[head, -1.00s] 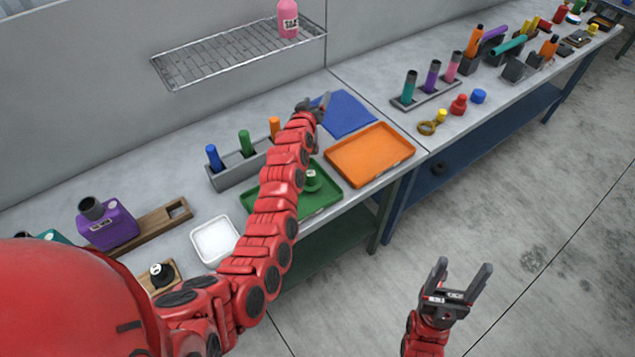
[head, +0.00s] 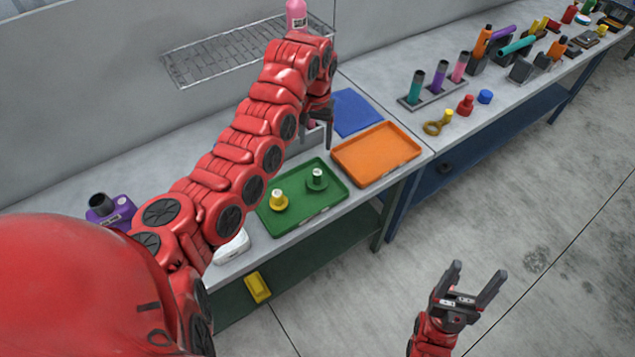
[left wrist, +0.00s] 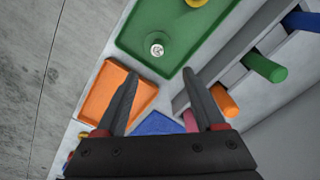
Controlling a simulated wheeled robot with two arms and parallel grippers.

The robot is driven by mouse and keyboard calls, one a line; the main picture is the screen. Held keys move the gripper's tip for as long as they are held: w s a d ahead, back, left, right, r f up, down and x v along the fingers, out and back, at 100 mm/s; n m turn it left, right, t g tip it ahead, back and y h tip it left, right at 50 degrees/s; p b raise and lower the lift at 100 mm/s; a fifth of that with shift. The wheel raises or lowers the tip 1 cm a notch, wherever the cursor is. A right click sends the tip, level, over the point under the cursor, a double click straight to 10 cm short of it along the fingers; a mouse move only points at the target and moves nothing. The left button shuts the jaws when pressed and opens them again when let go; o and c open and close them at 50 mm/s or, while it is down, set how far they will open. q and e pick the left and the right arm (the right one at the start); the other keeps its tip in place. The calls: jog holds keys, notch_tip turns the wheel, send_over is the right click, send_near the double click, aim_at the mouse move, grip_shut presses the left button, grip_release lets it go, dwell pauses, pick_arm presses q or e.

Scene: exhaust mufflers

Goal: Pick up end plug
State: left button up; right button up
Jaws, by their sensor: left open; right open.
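Two flanged plug-like pieces stand upright in the green tray (head: 327,207): a green one (head: 317,180) and a yellow one (head: 278,202). I cannot tell which is the end plug. In the left wrist view the green piece (left wrist: 157,46) is just beyond the fingertips, and the yellow piece (left wrist: 196,2) is cut by the top edge. My left gripper (head: 318,132) is open and points down near the grey rack, behind the tray. Its two fingers (left wrist: 160,74) show with nothing between them. My right gripper (head: 478,281) is open and empty over the floor.
The grey rack (left wrist: 235,68) holds blue, green, orange and pink cylinders. An orange tray (head: 376,153) and a blue mat (head: 355,112) lie right of the gripper. A wire shelf (head: 215,58) with a pink bottle (head: 296,15) is on the wall above.

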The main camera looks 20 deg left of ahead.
aim_at(317, 172)
pick_arm(q)
notch_tip(317, 172, down, 9)
jog(key=shift+f+b, duration=0.15)
jog(key=shift+b, duration=0.5)
jog(key=f+p, duration=0.3)
jog(key=f, duration=0.1)
jog(key=shift+s+d, duration=0.1)
jog(key=shift+d, duration=0.15)
jog(key=shift+f, duration=0.6)
jog(key=shift+c, duration=0.2)
grip_shut()
